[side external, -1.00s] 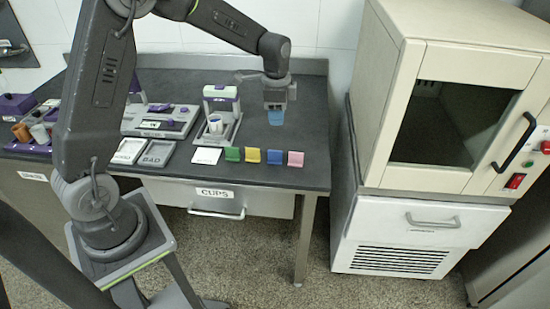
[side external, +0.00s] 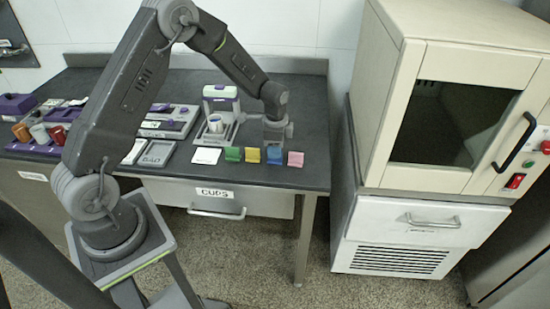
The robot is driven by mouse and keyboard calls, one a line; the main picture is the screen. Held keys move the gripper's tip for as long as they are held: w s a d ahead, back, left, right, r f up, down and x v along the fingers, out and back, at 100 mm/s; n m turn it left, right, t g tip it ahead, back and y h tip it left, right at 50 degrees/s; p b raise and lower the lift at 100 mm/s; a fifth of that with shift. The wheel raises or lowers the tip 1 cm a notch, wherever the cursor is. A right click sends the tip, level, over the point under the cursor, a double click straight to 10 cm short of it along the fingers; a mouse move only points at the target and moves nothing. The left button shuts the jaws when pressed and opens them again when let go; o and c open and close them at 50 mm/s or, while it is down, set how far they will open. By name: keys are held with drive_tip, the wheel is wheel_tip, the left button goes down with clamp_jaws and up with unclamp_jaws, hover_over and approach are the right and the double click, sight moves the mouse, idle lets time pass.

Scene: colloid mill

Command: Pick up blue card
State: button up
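The blue card (side external: 275,157) stands near the front edge of the dark table, between a yellow card (side external: 253,155) and a pink card (side external: 295,159). My gripper (side external: 275,145) points down right at the blue card. Its fingers hide the card's upper part. They are too small and dark to tell whether they are open or closed, or touch the card.
A green card (side external: 232,154) stands left of the yellow one. A large beige cabinet (side external: 440,120) stands right of the table.

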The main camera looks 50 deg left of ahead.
drive_tip(key=shift+f, duration=1.35)
drive_tip(key=shift+c, duration=0.4)
clamp_jaws()
